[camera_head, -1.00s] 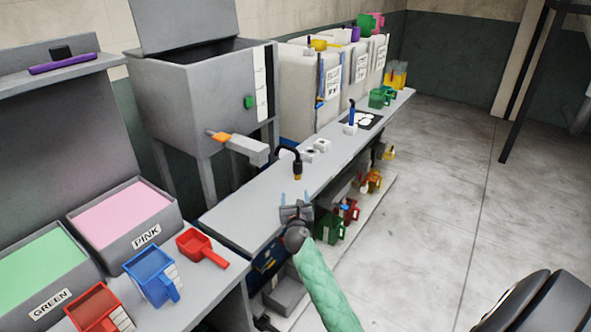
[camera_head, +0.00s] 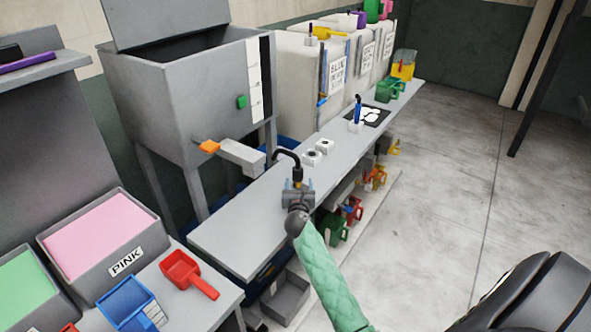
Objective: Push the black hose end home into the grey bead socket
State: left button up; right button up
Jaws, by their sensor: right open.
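The black hose (camera_head: 289,154) arches up on the bench, with a brass-coloured collar (camera_head: 297,174) at its near, lower end. Its other end points left, close to the grey spout (camera_head: 242,155) of the hopper; I cannot tell whether they touch. This spout may be the grey bead socket; its mouth is not clearly visible. My right gripper (camera_head: 298,185) is open, its blue-tipped fingers on either side of the hose's lower part, just below the collar. Contact cannot be told. My left gripper is not in view.
The grey hopper (camera_head: 185,95) stands behind the bench (camera_head: 235,232). A red scoop (camera_head: 185,271) and pink tray (camera_head: 100,235) are at lower left. Open floor (camera_head: 450,200) lies to the right.

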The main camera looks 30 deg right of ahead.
aim_at(298, 174)
jog(key=shift+w+d+r, duration=0.15)
jog(key=shift+w+d, duration=0.1)
jog(key=shift+w, duration=0.15)
jog(key=shift+w+d+r+p, duration=0.2)
jog(key=shift+w+r+p, duration=0.15)
jog(key=shift+r, duration=0.1)
jog(key=p+x, duration=0.2)
jog(key=x, duration=0.3)
jog(key=shift+w+a+f, duration=0.1)
jog(key=shift+w+f, duration=0.05)
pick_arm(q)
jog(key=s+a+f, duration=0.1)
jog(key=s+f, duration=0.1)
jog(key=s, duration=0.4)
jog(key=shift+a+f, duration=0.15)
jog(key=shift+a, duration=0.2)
pick_arm(e)
jog(key=shift+w+f, duration=0.15)
jog(key=c, duration=1.3)
